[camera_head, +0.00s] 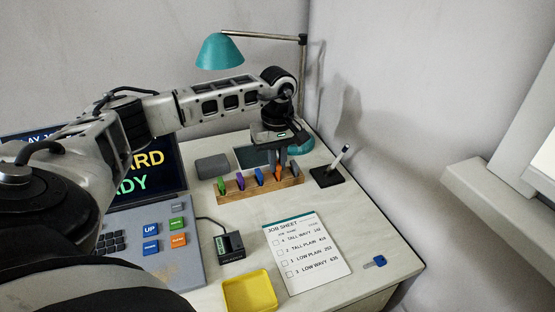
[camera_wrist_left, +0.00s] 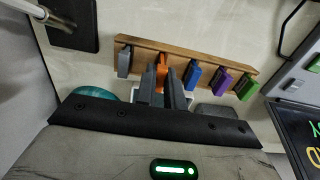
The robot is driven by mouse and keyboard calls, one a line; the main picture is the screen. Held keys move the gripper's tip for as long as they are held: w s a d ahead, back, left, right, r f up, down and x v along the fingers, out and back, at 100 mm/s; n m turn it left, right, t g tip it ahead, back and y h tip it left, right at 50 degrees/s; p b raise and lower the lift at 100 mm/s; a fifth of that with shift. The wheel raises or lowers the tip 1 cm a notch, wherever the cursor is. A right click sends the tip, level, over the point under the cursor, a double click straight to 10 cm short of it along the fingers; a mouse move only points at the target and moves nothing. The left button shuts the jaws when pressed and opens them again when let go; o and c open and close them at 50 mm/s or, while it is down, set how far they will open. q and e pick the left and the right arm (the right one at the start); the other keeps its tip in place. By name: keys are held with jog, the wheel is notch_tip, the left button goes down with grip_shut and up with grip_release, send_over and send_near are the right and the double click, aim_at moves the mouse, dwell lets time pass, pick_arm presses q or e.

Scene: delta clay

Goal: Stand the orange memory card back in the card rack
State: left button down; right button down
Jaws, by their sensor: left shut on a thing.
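The wooden card rack (camera_head: 262,191) stands on the desk, and it also shows in the wrist view (camera_wrist_left: 150,47). The orange memory card (camera_head: 278,175) is at the rack between the blue card (camera_head: 259,175) and a grey card (camera_head: 294,167). In the wrist view the orange card (camera_wrist_left: 162,67) shows between the fingers of my left gripper (camera_wrist_left: 160,84), which is shut on it. In the head view my left gripper (camera_head: 281,159) points down over the rack. The card's lower end is partly hidden, so I cannot tell whether it is fully seated. My right gripper is out of view.
A purple card (camera_head: 240,179) and a green card (camera_head: 221,185) stand in the rack. A teal lamp (camera_head: 220,52) and a pen holder (camera_head: 327,177) are close by. In front are a black card reader (camera_head: 229,246), job sheet (camera_head: 308,254), yellow tray (camera_head: 250,292) and blue key (camera_head: 375,262).

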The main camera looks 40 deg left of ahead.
pick_arm(q)
jog(key=shift+f, duration=0.5)
jog(key=c, duration=1.1)
grip_release()
jog(key=shift+r, duration=0.1)
jog(key=shift+r+p, duration=2.5)
jog(key=shift+r, duration=1)
jog(key=shift+f, duration=0.1)
